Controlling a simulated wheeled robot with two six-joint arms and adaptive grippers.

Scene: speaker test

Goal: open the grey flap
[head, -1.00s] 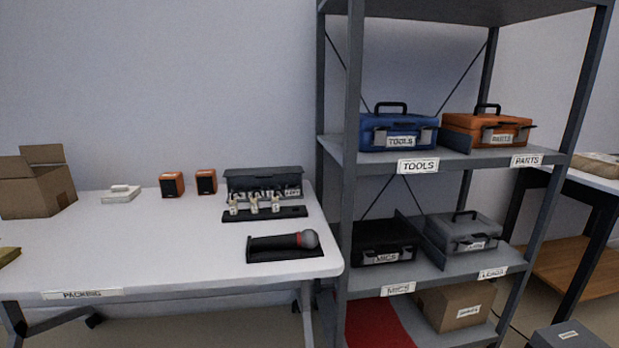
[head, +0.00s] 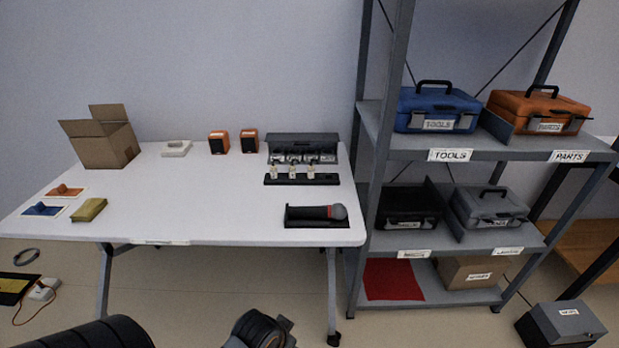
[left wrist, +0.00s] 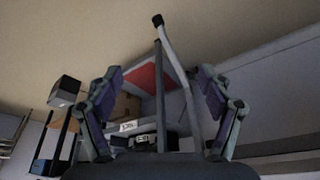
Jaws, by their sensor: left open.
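A grey box (head: 562,324) with a small white label stands on the floor at the lower right of the head view, right of the shelf. Its top looks closed; I cannot tell which part of it is a flap. A dark grey box (left wrist: 64,91), likely the same one, shows at the left of the left wrist view, apart from my fingers. My left gripper (left wrist: 160,75) is open, with nothing between its purple-and-grey fingers but a distant view of the shelf. In the head view only dark parts of my arm show at the bottom. My right gripper is out of view.
A grey shelf (head: 382,141) holds cases, a red mat (head: 392,279) and a carton (head: 470,272). A white table (head: 190,205) carries a microphone (head: 315,213), speakers and a carton. Floor is clear before the shelf; a cable and yellow-black item (head: 14,288) lie far left.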

